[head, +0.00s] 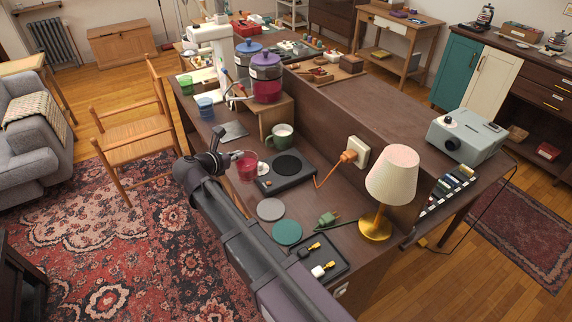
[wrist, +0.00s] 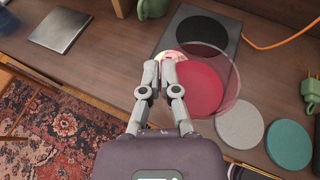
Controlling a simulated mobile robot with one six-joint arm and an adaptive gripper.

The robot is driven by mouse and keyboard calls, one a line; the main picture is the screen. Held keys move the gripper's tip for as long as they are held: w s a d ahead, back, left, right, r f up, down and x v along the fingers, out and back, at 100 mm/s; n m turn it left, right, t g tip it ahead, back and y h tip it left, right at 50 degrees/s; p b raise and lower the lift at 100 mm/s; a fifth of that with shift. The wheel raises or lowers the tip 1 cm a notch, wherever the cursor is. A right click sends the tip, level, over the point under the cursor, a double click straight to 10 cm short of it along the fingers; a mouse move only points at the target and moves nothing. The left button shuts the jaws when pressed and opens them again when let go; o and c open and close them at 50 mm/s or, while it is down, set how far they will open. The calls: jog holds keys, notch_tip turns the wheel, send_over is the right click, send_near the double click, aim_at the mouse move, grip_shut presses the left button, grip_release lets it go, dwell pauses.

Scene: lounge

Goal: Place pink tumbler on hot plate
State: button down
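The pink tumbler (head: 247,168) is clear-walled with a red-pink inside, seen from above in the wrist view (wrist: 196,90). My gripper (head: 230,157) is at its left side. In the wrist view the two fingertips (wrist: 163,68) are close together across the tumbler's left rim, shut on its wall. The hot plate (head: 268,184) is a dark slab with a round black disc, just right of the tumbler. In the wrist view the hot plate (wrist: 229,50) lies beyond the tumbler, which overlaps its near edge. I cannot tell whether the tumbler's bottom touches the table.
A green mug (head: 279,138) stands behind the hot plate; a small whitish item (head: 262,168) is beside the tumbler. Grey (head: 270,209) and teal (head: 287,232) discs lie in front. An orange cord (head: 329,176), green plug (head: 328,219) and lamp (head: 391,177) are to the right.

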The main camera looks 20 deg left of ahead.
jog(key=shift+s, duration=0.2)
jog(key=s+d+r+y+p, duration=0.1)
jog(key=s+d+r+p, duration=0.1)
jog(key=d, duration=0.5)
jog(key=shift+s+r+n+p, duration=0.4)
jog(key=shift+s, duration=0.5)
jog(key=w+d+f+b, duration=0.1)
jog(key=w, duration=1.3)
jog(key=shift+w+d+f, duration=0.2)
jog(key=shift+w+d, duration=0.1)
jog(key=shift+d, duration=0.05)
jog(key=shift+w+f+b, duration=0.35)
jog(key=shift+f+b, duration=0.6)
jog(key=shift+b, duration=0.1)
jog(key=shift+w+f+b, duration=0.3)
jog(key=shift+f+b, duration=0.6)
jog(key=shift+b, duration=0.1)
